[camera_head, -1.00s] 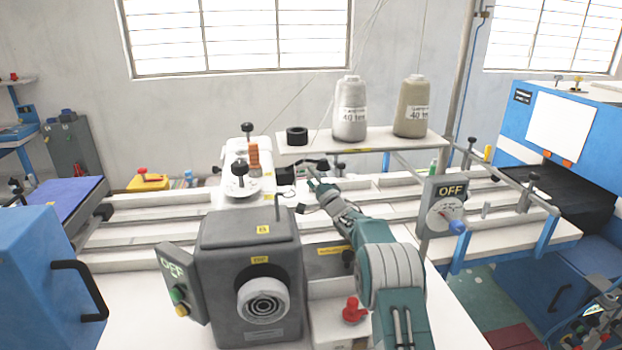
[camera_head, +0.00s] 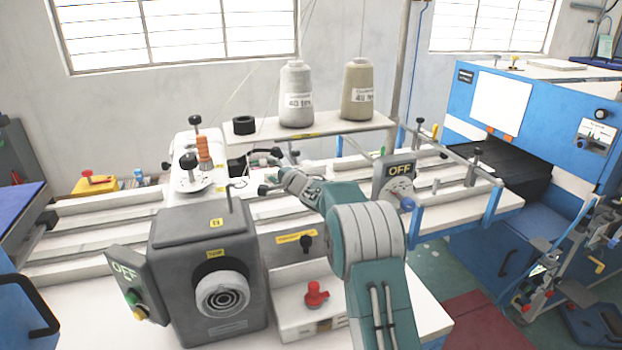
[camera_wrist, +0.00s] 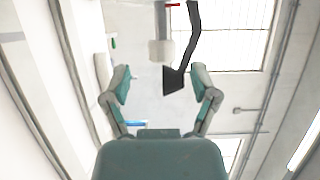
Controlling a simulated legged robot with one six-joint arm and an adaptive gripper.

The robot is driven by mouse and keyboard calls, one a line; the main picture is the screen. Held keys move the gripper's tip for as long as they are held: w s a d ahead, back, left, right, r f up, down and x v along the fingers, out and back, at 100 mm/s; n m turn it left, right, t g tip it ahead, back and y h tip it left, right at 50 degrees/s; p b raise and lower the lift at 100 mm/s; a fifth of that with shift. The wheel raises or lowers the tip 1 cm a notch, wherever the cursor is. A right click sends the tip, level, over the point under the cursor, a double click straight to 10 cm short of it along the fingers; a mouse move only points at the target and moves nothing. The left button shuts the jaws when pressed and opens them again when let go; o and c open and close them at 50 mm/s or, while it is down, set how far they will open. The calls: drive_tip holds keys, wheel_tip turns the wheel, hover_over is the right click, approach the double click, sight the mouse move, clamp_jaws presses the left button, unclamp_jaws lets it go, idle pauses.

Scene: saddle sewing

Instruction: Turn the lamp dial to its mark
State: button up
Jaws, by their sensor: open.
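The dial is not recognisable there.
The grey motor housing (camera_head: 208,270) with a second OFF box (camera_head: 130,283) stands in front. A red knob (camera_head: 315,295) sits on a white base. Thread cones (camera_head: 297,95) stand on a shelf behind. A blue machine (camera_head: 545,120) is at the right, with open floor before it.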

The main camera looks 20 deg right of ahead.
drive_tip(key=v, duration=0.7)
drive_tip(key=n+t+y, duration=0.1)
drive_tip(key=n+t, duration=0.1)
drive_tip(key=t, duration=0.1)
approach(264, 164)
drive_tip(key=x, duration=0.7)
drive_tip(key=f+x, duration=0.1)
drive_tip(key=x, duration=0.2)
drive_tip(key=shift+w, duration=0.5)
drive_tip(key=shift+w+r, duration=0.15)
drive_tip(key=shift+w, duration=0.1)
drive_tip(key=shift+m+g+h, duration=0.3)
drive_tip(key=shift+m+g, duration=0.4)
drive_tip(key=shift+g, duration=0.3)
drive_tip(key=shift+s+d+h, duration=0.1)
drive_tip(key=shift+s+h, duration=0.1)
drive_tip(key=shift+h, duration=0.1)
drive_tip(key=r+v, duration=0.1)
drive_tip(key=v, duration=0.9)
drive_tip(key=s+d+r+n+g+h, duration=0.1)
drive_tip(key=s+r+h, duration=0.3)
drive_tip(key=s, duration=0.5)
drive_tip(key=s+r+n+g+h, duration=0.2)
drive_tip(key=s+r+g+h, duration=0.1)
drive_tip(key=s, duration=0.6)
drive_tip(key=shift+s+d+r+n+h, duration=0.4)
drive_tip(key=shift+r+h, duration=0.2)
drive_tip(key=shift+r, duration=0.4)
